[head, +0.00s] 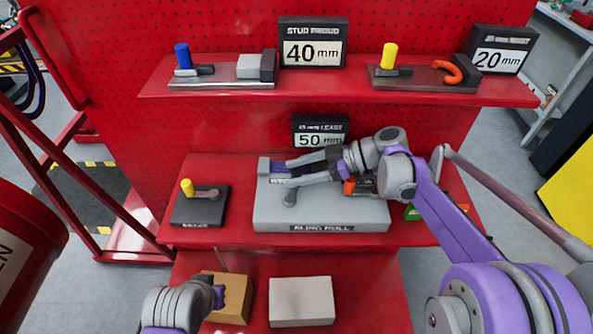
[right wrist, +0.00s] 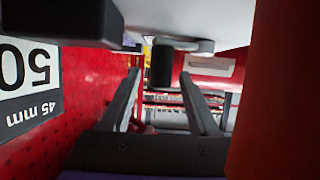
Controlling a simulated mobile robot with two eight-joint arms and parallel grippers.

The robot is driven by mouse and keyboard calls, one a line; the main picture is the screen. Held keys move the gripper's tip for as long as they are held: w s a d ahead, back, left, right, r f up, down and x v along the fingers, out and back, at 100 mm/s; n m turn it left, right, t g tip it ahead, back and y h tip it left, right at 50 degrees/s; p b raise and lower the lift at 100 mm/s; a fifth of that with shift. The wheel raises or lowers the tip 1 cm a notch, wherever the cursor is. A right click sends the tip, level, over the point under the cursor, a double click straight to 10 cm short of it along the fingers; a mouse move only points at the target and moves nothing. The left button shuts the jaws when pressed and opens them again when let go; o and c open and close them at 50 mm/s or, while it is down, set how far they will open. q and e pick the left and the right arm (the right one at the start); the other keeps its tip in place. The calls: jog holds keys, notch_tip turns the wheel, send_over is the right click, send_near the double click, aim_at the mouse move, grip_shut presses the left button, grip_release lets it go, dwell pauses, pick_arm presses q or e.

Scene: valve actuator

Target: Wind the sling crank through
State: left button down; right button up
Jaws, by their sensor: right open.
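My right gripper (head: 283,174) reaches in from the right over the grey block unit (head: 340,216) on the middle shelf. Its two grey fingers point left and are apart. In the right wrist view, a dark cylindrical crank knob (right wrist: 161,66) on a light grey arm (right wrist: 192,46) shows in the gap between the fingertips; contact cannot be told. My gripper and wrist hide much of the unit's top. My left arm's end (head: 216,296) is low at the left, its fingers unclear.
Upper shelf: a blue-knobbed fixture (head: 182,56), a yellow-knobbed fixture (head: 389,56), and 40 mm (head: 313,42) and 20 mm signs. A dark plate with a yellow knob (head: 187,187) stands left of the unit. A 50 mm sign (head: 320,131) stands behind. Below are a brown box (head: 234,300) and grey block (head: 301,301).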

jog(key=shift+a, duration=0.15)
grip_shut()
jog(key=shift+t, duration=0.3)
jog(key=m+t, duration=0.1)
jog(key=d+m+t, duration=0.1)
jog(key=s+m+t, duration=0.1)
jog(key=shift+d+m+t+h, duration=0.25)
jog(key=shift+m+t+h, duration=0.15)
jog(key=m+t+h+p, duration=0.1)
jog(key=m+t, duration=0.1)
jog(key=s+d+m+t+h+p, duration=0.1)
jog(key=m+t, duration=0.1)
jog(key=shift+s+d+t+h, duration=0.1)
jog(key=shift+s+t+h, duration=0.1)
jog(key=shift+t+h, duration=0.1)
jog(key=shift+s+d+m+t+h, duration=0.15)
jog(key=shift+s+m+t+h, duration=0.15)
jog(key=shift+m+t+h, duration=0.55)
jog(key=shift+s+d+m+t+h, duration=0.1)
jog(key=shift+s+m+t+h, duration=0.15)
jog(key=shift+m+h, duration=0.35)
jog(key=shift+s+d+m+t+h, duration=0.1)
jog(key=shift+m+t+h, duration=0.2)
jog(key=shift+m, duration=0.35)
jog(key=shift+h, duration=0.25)
